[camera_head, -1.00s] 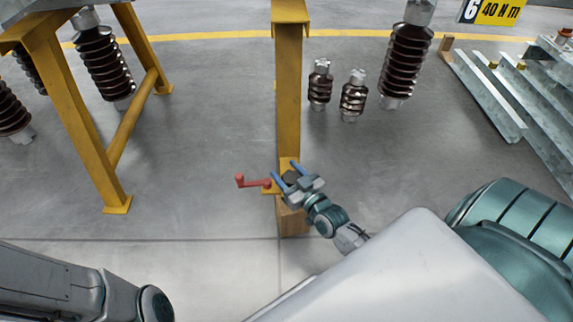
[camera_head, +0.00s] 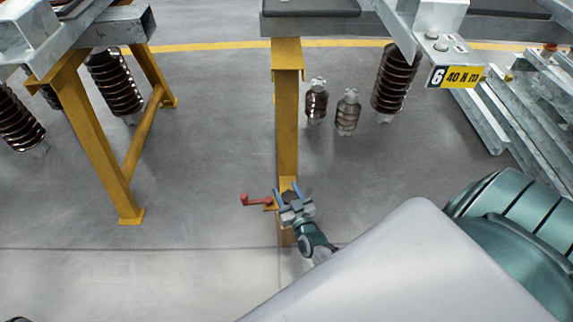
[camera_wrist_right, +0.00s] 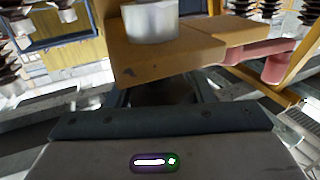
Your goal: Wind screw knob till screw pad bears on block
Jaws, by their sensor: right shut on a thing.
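My right gripper (camera_head: 288,194) is at the foot of the yellow post, its two blue fingers on either side of a dark round knob (camera_head: 290,197). It is shut on that knob. In the right wrist view, a dark shape (camera_wrist_right: 165,92) sits in shadow under a yellow-brown plate (camera_wrist_right: 190,50), ahead of the gripper body. A silver cylinder (camera_wrist_right: 150,22) stands on the plate. A brown block (camera_head: 287,238) shows below the gripper, partly covered by it. The screw pad cannot be made out, nor can any contact with the block. My left gripper is out of view.
A red crank handle (camera_head: 257,200) sticks out left of the knob, close to the fingers. The yellow post (camera_head: 287,120) rises behind. A yellow trestle (camera_head: 100,140) stands left, brown insulators (camera_head: 347,112) behind right. Grey floor between trestle and post is clear.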

